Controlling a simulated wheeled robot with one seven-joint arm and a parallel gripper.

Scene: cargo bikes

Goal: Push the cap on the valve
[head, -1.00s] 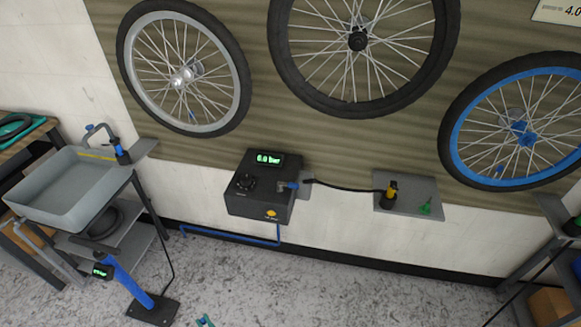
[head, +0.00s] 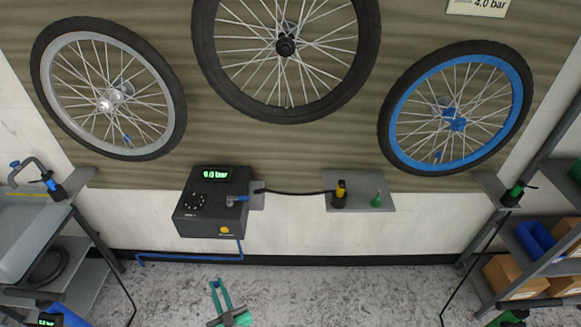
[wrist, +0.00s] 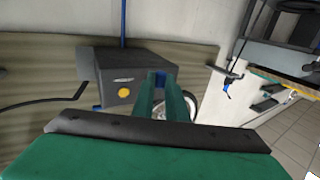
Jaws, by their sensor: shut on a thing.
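My gripper (head: 217,284) shows at the bottom of the head view as green fingers above the floor, in front of the wall. In the wrist view its fingers (wrist: 160,80) are closed on a small blue piece, which looks like the cap (wrist: 160,75). Three wheels hang on the wall: a silver-rimmed one (head: 108,98), a black one (head: 287,112) in the middle and a blue-rimmed one (head: 457,108). Small blue pieces show low on the silver and blue-rimmed wheels. I cannot make out a valve on the black wheel. The gripper is well apart from all wheels.
A black inflator box (head: 205,215) with a green display and blue lever is on the wall below the wheels. A small shelf (head: 360,182) beside it holds a yellow-black fitting and a green piece (head: 377,199). Side racks stand left and right; the floor between is clear.

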